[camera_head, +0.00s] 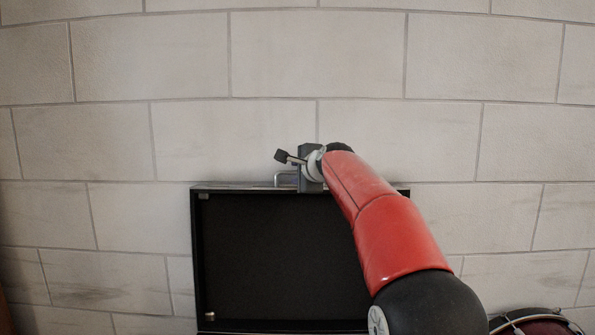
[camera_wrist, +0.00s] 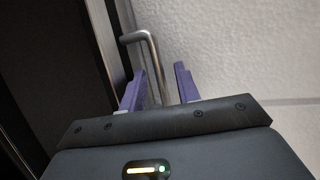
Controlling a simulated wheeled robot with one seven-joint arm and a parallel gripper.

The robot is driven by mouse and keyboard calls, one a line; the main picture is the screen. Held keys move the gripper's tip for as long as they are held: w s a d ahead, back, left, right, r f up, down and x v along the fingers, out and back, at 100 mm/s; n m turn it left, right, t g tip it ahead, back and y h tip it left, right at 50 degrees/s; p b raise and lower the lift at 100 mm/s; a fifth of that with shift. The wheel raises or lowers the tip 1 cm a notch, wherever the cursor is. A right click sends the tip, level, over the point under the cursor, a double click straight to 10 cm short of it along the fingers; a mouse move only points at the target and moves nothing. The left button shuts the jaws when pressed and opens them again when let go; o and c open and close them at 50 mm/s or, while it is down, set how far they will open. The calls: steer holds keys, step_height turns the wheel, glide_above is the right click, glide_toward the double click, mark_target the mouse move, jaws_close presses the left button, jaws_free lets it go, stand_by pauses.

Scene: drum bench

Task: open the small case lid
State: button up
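The small case lid (camera_head: 280,258) stands raised in the head view, its dark, framed inner face toward the camera and the wall behind it. A bent metal handle (camera_head: 286,177) sits on its top edge; the handle also shows in the wrist view (camera_wrist: 153,52). My gripper (camera_head: 308,172) is at that top edge, beside the handle's right part. In the wrist view my gripper's purple fingers (camera_wrist: 160,70) are apart, with the handle's bar running between them and a gap visible at the right finger. The case bottom is out of the head view.
A pale block wall (camera_head: 140,140) stands close behind the lid. Part of a red drum (camera_head: 540,323) shows at the bottom right. My arm covers the lid's right side. The space left of the lid looks clear.

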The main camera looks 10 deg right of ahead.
steer(key=shift+w+f, duration=0.1)
steer(key=shift+w, duration=0.1)
steer(key=shift+c, duration=0.2)
jaws_close()
